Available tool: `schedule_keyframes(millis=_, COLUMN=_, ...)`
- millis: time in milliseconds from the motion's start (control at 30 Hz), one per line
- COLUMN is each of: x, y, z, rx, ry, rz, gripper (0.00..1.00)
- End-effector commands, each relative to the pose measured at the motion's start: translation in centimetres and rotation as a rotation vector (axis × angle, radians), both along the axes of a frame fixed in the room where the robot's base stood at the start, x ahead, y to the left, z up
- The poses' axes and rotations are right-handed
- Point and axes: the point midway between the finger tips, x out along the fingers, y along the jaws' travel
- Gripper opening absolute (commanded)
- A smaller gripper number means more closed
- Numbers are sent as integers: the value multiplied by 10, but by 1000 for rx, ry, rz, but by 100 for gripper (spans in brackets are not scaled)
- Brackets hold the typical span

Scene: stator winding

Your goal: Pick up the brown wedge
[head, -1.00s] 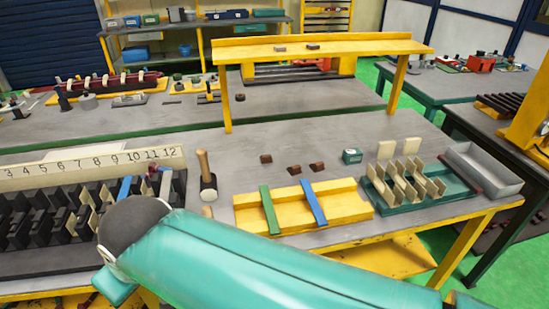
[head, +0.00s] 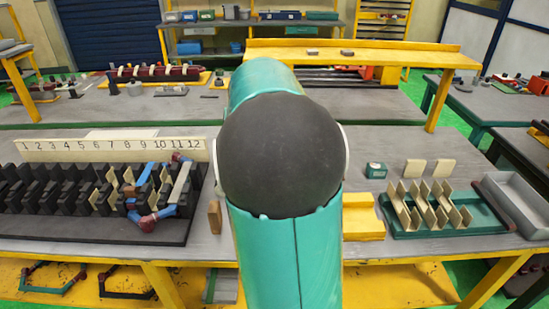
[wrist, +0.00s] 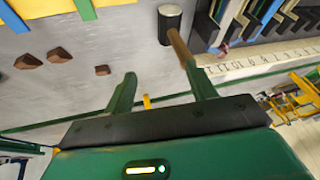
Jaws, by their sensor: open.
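Three small dark brown wedges lie on the grey bench in the wrist view: one at the left (wrist: 28,61), one beside it (wrist: 60,55), and one apart from them (wrist: 102,70), nearest my gripper. My gripper (wrist: 163,84) is open and empty, its fingers spread above the bench. The nearest wedge is left of the left finger, outside the jaws. In the head view my arm hides the wedges and the gripper.
A mallet (wrist: 171,22) stands near the right finger. A yellow tray (head: 362,222) is partly hidden by my arm. A numbered slotted rack (head: 100,150) stands left. A green rack (head: 450,222) and grey bin (head: 515,205) stand right, beside a small green box (head: 376,170).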

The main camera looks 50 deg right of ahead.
Motion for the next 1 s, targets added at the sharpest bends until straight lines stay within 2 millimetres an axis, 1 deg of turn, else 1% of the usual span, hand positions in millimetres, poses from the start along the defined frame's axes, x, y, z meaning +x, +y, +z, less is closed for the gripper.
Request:
schedule_keyframes(millis=33, x=4, y=-31, z=-12, rx=-11, ry=16, rz=-42, gripper=56)
schedule_keyframes(millis=67, x=5, y=-49, z=-17, rx=-18, ry=23, rz=-63, gripper=56)
schedule_keyframes(millis=100, x=6, y=-70, z=-25, rx=-28, ry=31, rz=-90, gripper=56)
schedule_keyframes(millis=167, x=6, y=-102, z=-36, rx=-45, ry=45, rz=-128, gripper=56)
schedule_keyframes(millis=200, x=5, y=-122, z=-44, rx=-58, ry=56, rz=-148, gripper=56)
schedule_keyframes(millis=300, x=1, y=-165, z=-61, rx=-88, ry=79, rz=-190, gripper=56)
schedule_keyframes(millis=400, x=-3, y=-193, z=-73, rx=-111, ry=97, rz=-215, gripper=56)
schedule_keyframes(millis=500, x=-6, y=-208, z=-81, rx=-122, ry=106, rz=-227, gripper=56)
schedule_keyframes(millis=567, x=-6, y=-212, z=-85, rx=-125, ry=109, rz=-229, gripper=56)
schedule_keyframes(millis=667, x=-4, y=-217, z=-98, rx=-126, ry=112, rz=-228, gripper=56)
schedule_keyframes(millis=900, x=6, y=-231, z=-141, rx=-124, ry=112, rz=-229, gripper=56)
schedule_keyframes(millis=1000, x=10, y=-235, z=-154, rx=-125, ry=111, rz=-229, gripper=56)
